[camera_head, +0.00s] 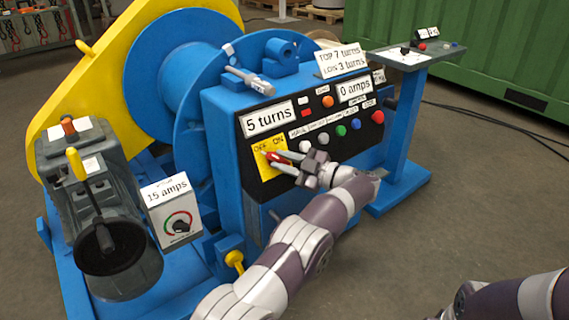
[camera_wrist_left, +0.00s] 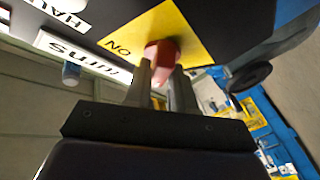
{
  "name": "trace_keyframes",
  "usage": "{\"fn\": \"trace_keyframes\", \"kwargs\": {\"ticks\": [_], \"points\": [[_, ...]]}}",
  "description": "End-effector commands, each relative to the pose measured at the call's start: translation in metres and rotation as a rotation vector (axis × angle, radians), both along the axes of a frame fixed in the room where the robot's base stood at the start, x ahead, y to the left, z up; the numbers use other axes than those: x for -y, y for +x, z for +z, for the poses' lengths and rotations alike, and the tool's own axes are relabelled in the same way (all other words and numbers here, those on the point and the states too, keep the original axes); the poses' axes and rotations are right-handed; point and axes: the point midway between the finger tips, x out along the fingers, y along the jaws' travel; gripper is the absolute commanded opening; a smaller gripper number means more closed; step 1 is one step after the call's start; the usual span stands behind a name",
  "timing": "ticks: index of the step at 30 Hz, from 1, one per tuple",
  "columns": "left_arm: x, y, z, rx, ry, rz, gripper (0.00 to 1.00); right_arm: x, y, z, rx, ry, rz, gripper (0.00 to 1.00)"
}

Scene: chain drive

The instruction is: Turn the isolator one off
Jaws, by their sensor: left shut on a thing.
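The isolator is a red handle (camera_head: 273,157) on a yellow plate (camera_head: 263,170) marked OFF on the left and ON on the right, at the left of the black control panel. My left gripper (camera_head: 276,160) reaches it from the right and is shut on the red handle. In the left wrist view the red handle (camera_wrist_left: 161,50) sits between the two fingers, beside the ON marking; OFF is not readable there. The fingers hide part of the handle, so I cannot tell exactly which mark it points to. My right gripper is out of view; only its arm shows at bottom right.
Coloured buttons, including a green one (camera_head: 341,130), lie right of the isolator on the panel. The "5 turns" display (camera_head: 269,119) is above it. A "15 amps" meter box (camera_head: 172,212) and grey motor (camera_head: 88,180) stand left. A blue pedestal (camera_head: 398,140) stands right.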

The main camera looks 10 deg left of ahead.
Motion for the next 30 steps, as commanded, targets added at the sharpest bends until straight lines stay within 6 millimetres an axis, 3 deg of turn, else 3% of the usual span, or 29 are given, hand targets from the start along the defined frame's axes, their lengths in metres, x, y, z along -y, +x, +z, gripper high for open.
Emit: {"fn": "trace_keyframes", "kwargs": {"ticks": [17,18,20,30], "points": [[-0.0002,0.0001,0.0007,0.024,-0.017,0.015,0.0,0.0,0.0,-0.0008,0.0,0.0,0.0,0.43],[-0.0002,0.0001,0.0007,0.024,-0.017,0.015,0.27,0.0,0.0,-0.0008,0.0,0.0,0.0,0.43],[-0.0002,0.0001,0.0008,0.024,-0.017,0.015,0.45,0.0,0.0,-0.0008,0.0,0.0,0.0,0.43],[-0.0012,0.0004,0.0009,0.023,-0.017,0.015,0.45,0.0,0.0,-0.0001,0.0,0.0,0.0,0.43]]}}
